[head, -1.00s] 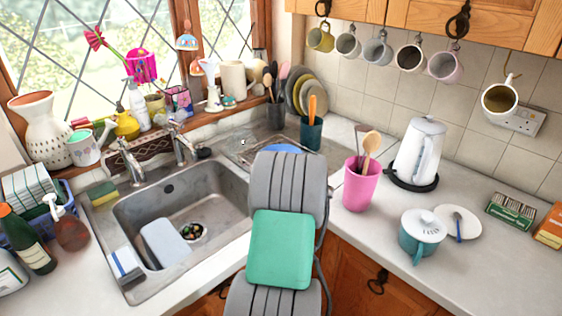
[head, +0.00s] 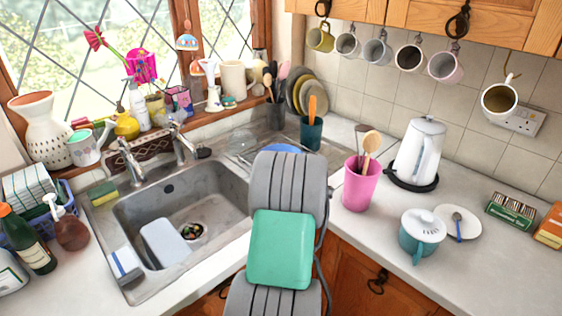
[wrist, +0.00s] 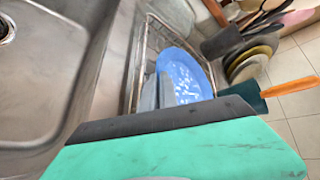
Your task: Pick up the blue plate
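The blue plate (wrist: 190,72) leans in a wire dish rack (wrist: 142,62) in the wrist view, with pale patches on its face. In the head view only a blue sliver of the plate (head: 281,148) shows above my arm. My gripper (wrist: 158,93) shows as grey finger shapes in front of the plate's lower left part in the wrist view. I cannot tell whether they touch the plate or how far apart they are. My own arm hides the gripper in the head view.
The steel sink (head: 185,215) lies left of my arm. Near the rack stand a dark teal pot (head: 311,133) with an orange-handled utensil, a dark utensil holder (head: 275,116) and stacked plates (head: 306,92). A pink cup (head: 361,186) and a kettle (head: 418,155) stand right of my arm.

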